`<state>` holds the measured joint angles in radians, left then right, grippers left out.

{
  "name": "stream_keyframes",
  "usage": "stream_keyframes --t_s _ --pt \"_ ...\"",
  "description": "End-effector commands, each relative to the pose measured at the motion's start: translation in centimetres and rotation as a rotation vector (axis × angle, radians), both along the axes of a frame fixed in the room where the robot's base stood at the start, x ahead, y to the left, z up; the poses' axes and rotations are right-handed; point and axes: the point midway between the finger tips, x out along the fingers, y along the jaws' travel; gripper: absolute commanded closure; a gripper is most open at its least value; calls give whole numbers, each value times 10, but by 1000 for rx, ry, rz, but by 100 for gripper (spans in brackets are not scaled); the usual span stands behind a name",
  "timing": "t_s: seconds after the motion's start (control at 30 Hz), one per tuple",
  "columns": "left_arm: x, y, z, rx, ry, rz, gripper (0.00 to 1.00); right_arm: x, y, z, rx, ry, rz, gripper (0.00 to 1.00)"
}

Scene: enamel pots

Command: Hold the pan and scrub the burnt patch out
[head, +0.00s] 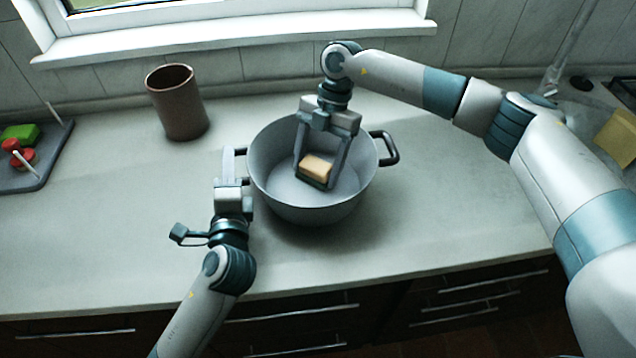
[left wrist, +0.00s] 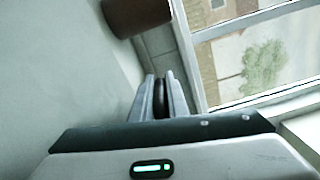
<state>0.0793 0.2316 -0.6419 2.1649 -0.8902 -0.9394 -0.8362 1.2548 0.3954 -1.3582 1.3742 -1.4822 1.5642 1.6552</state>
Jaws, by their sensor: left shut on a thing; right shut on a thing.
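A grey two-handled pan (head: 283,202) stands upright on the worktop. My left gripper (head: 229,168) is shut on the pan's left handle (head: 240,152). In the left wrist view the dark handle (left wrist: 160,97) shows between the fingers of the left gripper (left wrist: 160,98). My right gripper (head: 315,172) reaches down into the pan and is shut on a sponge (head: 316,165), tan above and dark green below. The sponge is low in the pan, over its floor; I cannot tell whether it touches. No burnt patch shows on the visible floor; the part under the sponge is hidden.
A brown cup (head: 177,105) stands behind and left of the pan. A dark board (head: 45,172) with green and red items lies at the far left. The pan's right handle (head: 388,148) is free. The worktop (head: 110,220) is clear at front left. A window is behind.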

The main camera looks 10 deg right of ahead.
Motion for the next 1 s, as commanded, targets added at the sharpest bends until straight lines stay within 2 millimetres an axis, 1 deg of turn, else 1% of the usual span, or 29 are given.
stream_keyframes --t_s 0.17,0.53,0.67,1.0 --pt "0 0 -1 3 3 2 100 0 6 0 0 0 1 55" --pt "0 0 -1 3 3 2 100 -2 38 -2 0 0 1 55" --pt "0 0 -1 3 3 2 100 -2 41 -3 0 0 0 55" --pt "0 0 -1 3 2 1 100 -3 41 -2 0 0 0 55"
